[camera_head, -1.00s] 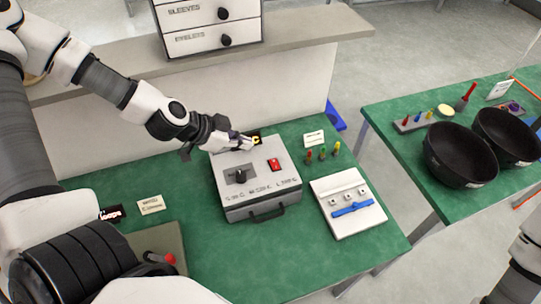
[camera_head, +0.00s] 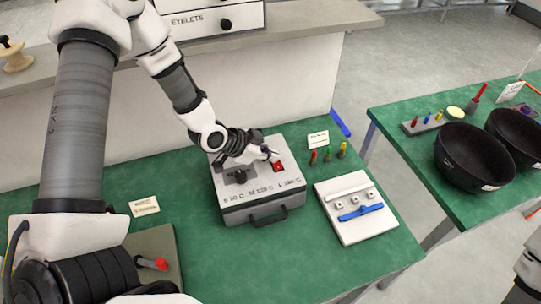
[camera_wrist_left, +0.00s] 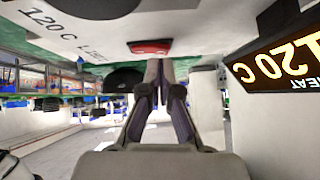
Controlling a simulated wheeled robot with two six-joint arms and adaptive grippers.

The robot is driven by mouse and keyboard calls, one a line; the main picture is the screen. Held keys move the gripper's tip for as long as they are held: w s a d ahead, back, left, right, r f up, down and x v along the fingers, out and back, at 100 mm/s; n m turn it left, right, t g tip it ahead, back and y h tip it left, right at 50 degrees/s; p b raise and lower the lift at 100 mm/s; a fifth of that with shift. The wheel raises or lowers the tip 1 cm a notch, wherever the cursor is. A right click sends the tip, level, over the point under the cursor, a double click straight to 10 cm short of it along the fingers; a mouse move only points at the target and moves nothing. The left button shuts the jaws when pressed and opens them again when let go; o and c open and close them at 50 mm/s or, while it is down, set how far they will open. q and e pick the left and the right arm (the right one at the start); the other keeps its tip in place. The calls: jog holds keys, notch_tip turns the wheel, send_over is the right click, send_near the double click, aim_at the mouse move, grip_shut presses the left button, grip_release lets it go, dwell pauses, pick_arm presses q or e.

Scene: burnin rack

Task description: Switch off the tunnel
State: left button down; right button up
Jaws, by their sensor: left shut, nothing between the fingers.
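The tunnel is a light grey box (camera_head: 262,207) on the green table, with printed lettering along its front edge. A red switch (camera_head: 278,167) sits at the right of its top and a black knob (camera_head: 240,177) at the left. My left gripper (camera_head: 273,156) is shut and empty, its tips close beside the red switch. In the left wrist view the shut fingertips (camera_wrist_left: 160,66) are just by the red switch (camera_wrist_left: 150,47); I cannot tell whether they touch. A lit display (camera_wrist_left: 280,68) there reads 120C. My right gripper is out of view.
A white board (camera_head: 355,220) with a blue bar stands right of the tunnel. Several coloured pegs (camera_head: 328,155) and a small card (camera_head: 318,139) are behind it. A red-tipped tool (camera_head: 155,263) lies front left. Black bowls (camera_head: 470,160) stand on the right table.

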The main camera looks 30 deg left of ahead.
pick_arm(q)
jog(key=shift+a+f, duration=0.15)
jog(key=shift+f, duration=0.2)
jog(key=shift+f, duration=0.15)
jog(key=shift+s, duration=0.1)
jog(key=shift+s+d, duration=0.25)
jog(key=shift+d, duration=0.05)
jog(key=shift+s+d, duration=0.25)
jog(key=shift+d, duration=0.1)
jog(key=shift+w+r, duration=0.1)
jog(key=shift+r, duration=0.15)
